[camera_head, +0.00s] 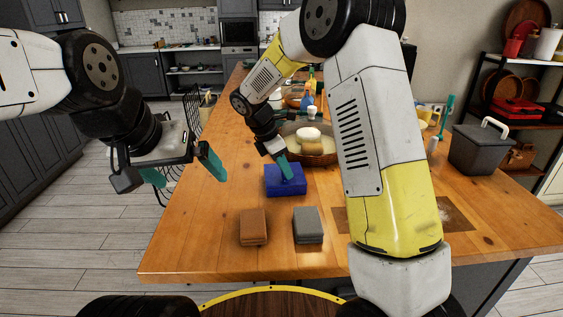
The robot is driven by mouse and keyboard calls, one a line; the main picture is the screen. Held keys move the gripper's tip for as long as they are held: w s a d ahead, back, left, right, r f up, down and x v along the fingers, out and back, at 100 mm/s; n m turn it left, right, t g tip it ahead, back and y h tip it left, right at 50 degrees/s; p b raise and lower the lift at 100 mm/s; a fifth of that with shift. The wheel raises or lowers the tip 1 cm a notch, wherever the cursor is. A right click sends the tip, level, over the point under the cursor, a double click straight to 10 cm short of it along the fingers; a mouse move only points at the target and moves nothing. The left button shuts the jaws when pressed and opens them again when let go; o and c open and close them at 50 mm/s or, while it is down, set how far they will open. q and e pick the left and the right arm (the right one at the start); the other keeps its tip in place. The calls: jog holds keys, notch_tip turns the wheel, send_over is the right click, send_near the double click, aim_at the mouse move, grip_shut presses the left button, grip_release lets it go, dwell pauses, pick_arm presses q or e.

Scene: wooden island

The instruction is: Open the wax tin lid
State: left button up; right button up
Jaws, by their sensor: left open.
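A blue box-shaped block (272,187) lies on the wooden island; I cannot tell for sure whether it is the wax tin, and no separate lid shows clearly. My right gripper (288,170) points down at it, with a teal fingertip at or just over its top. Contact and the gap between the fingers cannot be made out. My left gripper (183,172) is open and empty, off the island's left edge, well left of the blue block. A brown block (254,228) and a grey block (308,225) lie nearer the front edge.
A round brown bowl (323,158) with pale rounded items stands behind the blue block. A dark grey lidded bin (480,150) stands at the right. My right arm hides part of the island. The wood left of the brown block is clear.

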grip_shut()
jog(key=shift+r, duration=0.1)
dwell(1.2)
jog(key=r+g, duration=0.1)
jog(key=w+r+g, duration=0.1)
jog(key=w+g, duration=0.1)
jog(key=shift+w+a+r+n+g, duration=0.1)
jog(key=shift+w+r+n+g, duration=0.1)
jog(key=shift+r+n+g, duration=0.15)
jog(key=shift+w+r+n+g, duration=0.25)
jog(key=shift+w+r+g, duration=0.9)
jog(key=shift+g, duration=0.3)
jog(key=shift+h, duration=0.3)
jog(key=o, duration=0.7)
grip_release()
